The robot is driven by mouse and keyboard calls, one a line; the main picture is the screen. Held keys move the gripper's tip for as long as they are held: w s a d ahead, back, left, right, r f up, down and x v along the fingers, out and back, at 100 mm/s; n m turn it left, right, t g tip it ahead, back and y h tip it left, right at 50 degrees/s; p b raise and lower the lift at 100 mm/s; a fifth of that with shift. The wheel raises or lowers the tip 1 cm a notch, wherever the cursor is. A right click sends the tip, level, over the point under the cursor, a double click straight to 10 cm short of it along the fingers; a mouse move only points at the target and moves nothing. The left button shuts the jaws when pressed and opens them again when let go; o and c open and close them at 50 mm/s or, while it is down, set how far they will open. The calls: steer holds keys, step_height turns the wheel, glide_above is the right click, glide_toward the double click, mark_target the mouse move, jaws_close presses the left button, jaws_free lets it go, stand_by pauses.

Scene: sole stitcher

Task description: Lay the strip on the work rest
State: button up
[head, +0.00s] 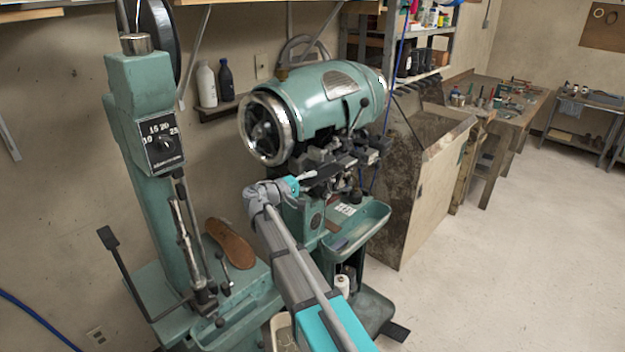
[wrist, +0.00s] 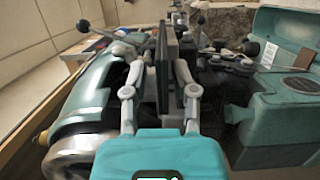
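My gripper (wrist: 162,85) is shut on a dark, flat, upright piece that looks like the strip (wrist: 168,60). The strip stands on edge between the two grey fingers and reaches past their tips. In the head view my gripper (head: 316,180) is in front of the stitcher's dark working parts, below the green drum. The strip is too small and dark to tell apart there. The green sole stitcher (head: 325,95) carries a cluster of dark metal parts (head: 345,160) under its drum. I cannot tell which of these is the work rest, or whether the strip touches it.
A green machine column with a dial (head: 160,143) stands at the left. A brown sole (head: 230,241) lies near its base. A green tray (head: 365,218) sits below the stitcher's head. A large wooden-sided bin (head: 430,165) stands behind. The floor at right is clear.

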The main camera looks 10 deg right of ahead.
steer(key=shift+s+a, duration=0.2)
steer(key=shift+s+a, duration=0.4)
steer(key=shift+a, duration=0.15)
steer(key=shift+a, duration=0.1)
steer(key=shift+o, duration=0.2)
steer(key=o, duration=0.5)
steer(key=shift+a, duration=0.1)
steer(key=shift+v, duration=5.95)
steer(key=shift+s, duration=0.1)
